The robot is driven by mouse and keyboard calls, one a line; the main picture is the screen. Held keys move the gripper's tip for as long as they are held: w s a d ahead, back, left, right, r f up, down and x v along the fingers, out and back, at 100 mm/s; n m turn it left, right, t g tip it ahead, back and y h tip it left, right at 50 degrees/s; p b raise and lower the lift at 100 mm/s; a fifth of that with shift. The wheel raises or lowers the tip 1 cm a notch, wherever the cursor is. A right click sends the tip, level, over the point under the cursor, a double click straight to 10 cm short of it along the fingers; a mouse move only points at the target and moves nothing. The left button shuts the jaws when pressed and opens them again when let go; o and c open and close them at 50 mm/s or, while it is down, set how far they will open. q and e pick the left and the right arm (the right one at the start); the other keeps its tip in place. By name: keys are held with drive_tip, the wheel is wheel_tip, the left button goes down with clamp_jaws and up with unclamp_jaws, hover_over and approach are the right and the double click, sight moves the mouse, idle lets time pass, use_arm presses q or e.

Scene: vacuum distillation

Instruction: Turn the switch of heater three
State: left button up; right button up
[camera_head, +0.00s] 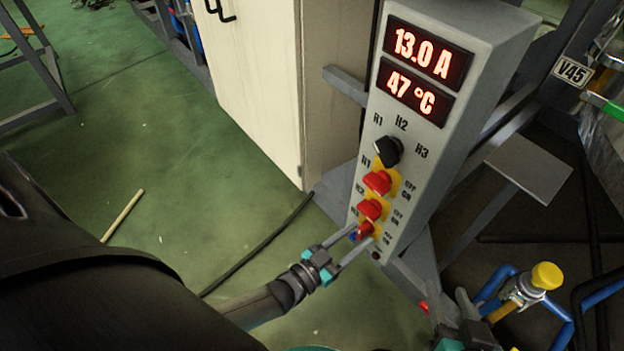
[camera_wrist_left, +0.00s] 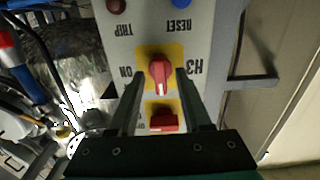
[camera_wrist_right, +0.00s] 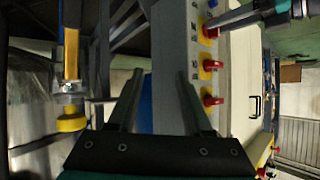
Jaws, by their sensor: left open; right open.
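The heater three switch, a red knob on a yellow plate, is the lowest red switch on the grey control panel (camera_head: 440,170). In the left wrist view the H3 switch (camera_wrist_left: 160,70) appears upside down, its white-marked handle pointing down the picture. My left gripper (camera_head: 361,236) is open at this switch, with a fingertip on each side; visible gaps remain in the left wrist view. The switch partly shows in the head view (camera_head: 366,229). My right gripper (camera_wrist_right: 159,75) is open and empty, away from the switches; its fingertips are unclear in the head view.
The H2 switch (camera_head: 370,209) and H1 switch (camera_head: 377,182) sit above, below a black selector knob (camera_head: 388,151). Displays read 13.0 A and 47 °C. Blue pipes with a yellow-capped valve (camera_head: 546,276) stand at lower right. Green floor at left is mostly clear.

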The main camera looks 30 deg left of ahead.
use_arm(q)
drive_tip(key=p+v, duration=0.2)
drive_tip(key=v, duration=1.2)
drive_tip(key=shift+s+p, duration=0.25)
drive_tip(key=shift+p, duration=0.1)
use_arm(e)
drive_tip(key=s+d+g+h, duration=0.2)
drive_tip(key=s+d+g, duration=0.1)
drive_tip(key=d, duration=0.3)
drive_tip(key=shift+s+g+h, duration=0.35)
drive_tip(key=shift+g+h, duration=0.05)
drive_tip(key=shift+g, duration=0.5)
use_arm(q)
drive_tip(key=shift+a, duration=0.1)
